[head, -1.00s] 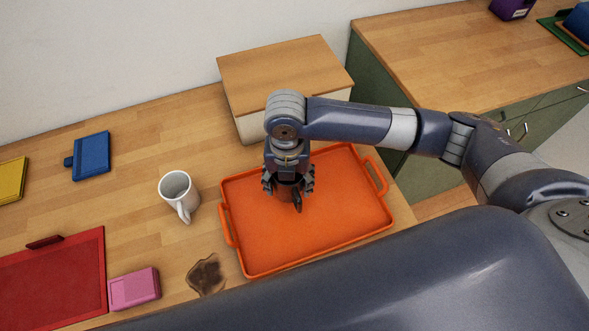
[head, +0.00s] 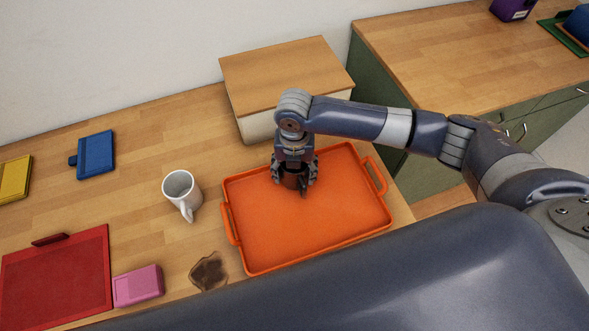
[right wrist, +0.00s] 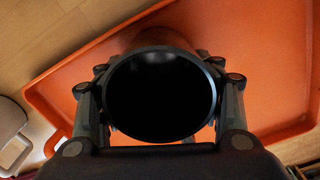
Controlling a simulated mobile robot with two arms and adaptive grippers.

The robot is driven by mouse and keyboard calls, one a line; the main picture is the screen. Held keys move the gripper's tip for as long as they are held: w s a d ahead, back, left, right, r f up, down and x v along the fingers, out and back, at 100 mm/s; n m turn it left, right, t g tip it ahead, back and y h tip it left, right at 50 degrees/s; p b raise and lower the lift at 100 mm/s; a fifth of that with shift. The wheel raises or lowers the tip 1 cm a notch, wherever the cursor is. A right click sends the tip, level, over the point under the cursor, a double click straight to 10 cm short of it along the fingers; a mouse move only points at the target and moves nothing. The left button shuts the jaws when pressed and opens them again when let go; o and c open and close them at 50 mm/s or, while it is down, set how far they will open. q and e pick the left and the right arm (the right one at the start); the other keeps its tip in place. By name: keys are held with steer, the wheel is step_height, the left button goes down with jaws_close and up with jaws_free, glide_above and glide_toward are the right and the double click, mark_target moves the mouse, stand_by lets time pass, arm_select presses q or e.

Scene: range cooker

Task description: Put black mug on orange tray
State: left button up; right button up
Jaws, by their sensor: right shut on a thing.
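The orange tray (head: 320,225) lies on the wooden counter in the head view, and its floor also shows in the right wrist view (right wrist: 270,75). My right gripper (head: 296,185) is over the tray's back left part, pointing down. It is shut on the black mug (right wrist: 160,95), whose dark round opening fills the middle of the right wrist view. In the head view the mug (head: 297,182) is mostly hidden between the fingers. I cannot tell whether its base touches the tray. My left gripper is not in view.
A white mug (head: 181,192) stands left of the tray. A wooden-topped box (head: 285,75) is behind it.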

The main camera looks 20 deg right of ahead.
steer(key=o, duration=1.3)
steer(key=shift+c, duration=0.2)
step_height(320, 180, up, 12)
steer(key=b, duration=0.1)
